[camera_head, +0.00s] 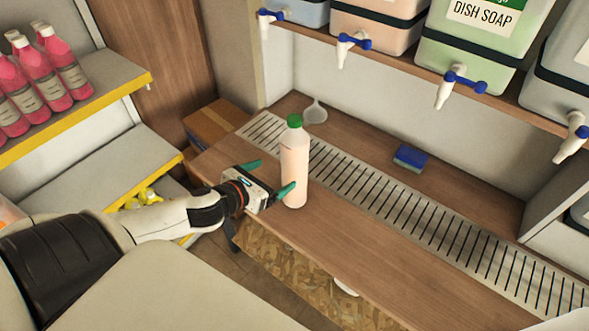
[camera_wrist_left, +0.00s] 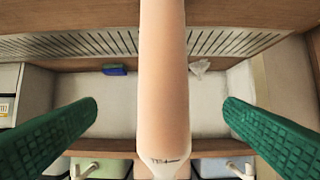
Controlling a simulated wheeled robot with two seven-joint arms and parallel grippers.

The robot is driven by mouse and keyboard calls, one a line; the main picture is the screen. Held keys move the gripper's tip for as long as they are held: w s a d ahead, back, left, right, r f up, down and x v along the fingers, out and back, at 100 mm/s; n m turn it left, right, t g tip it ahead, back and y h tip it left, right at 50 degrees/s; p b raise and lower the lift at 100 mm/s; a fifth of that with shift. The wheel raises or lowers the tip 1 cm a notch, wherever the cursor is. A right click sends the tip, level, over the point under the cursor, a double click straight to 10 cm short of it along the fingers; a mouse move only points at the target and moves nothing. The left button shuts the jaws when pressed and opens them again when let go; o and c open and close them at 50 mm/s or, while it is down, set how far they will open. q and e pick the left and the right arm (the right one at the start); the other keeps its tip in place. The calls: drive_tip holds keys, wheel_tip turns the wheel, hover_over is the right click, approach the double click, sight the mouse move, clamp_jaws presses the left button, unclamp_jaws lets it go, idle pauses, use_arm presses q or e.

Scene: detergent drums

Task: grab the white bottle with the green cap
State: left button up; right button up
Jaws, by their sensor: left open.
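The bottle (camera_head: 294,170) with the green cap (camera_head: 294,121) stands upright on the wooden counter, beside the slotted drain strip. Its body looks pale, with a peach tint. My left gripper (camera_head: 269,177) is open just left of the bottle, with its green fingers pointing towards it. In the left wrist view the bottle body (camera_wrist_left: 163,80) runs down the middle between the two spread fingers, with a gap on each side. The cap is out of that view. My right gripper is not in view.
A drain strip (camera_head: 400,207) runs along the counter (camera_head: 345,235). A blue and green sponge (camera_head: 410,158) and a white scoop (camera_head: 315,113) lie behind it. Drums with taps, such as the dish soap drum (camera_head: 475,55), overhang the back. Pink bottles (camera_head: 60,65) stand on the left shelf.

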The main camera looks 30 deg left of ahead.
sight(287, 168)
use_arm(q)
drive_tip(key=x, duration=0.6)
drive_tip(key=shift+p, duration=0.35)
drive_tip(key=x, duration=0.2)
drive_tip(key=p+x, duration=0.1)
drive_tip(key=x, duration=0.1)
drive_tip(key=shift+a+f, duration=0.1)
drive_tip(key=shift+a, duration=0.2)
drive_tip(key=shift+w+d+f, duration=0.1)
drive_tip(key=shift+w+f, duration=0.15)
drive_tip(key=shift+w, duration=0.2)
drive_tip(key=shift+s, duration=0.1)
drive_tip(key=c, duration=1.7)
drive_tip(key=shift+r, duration=0.2)
clamp_jaws()
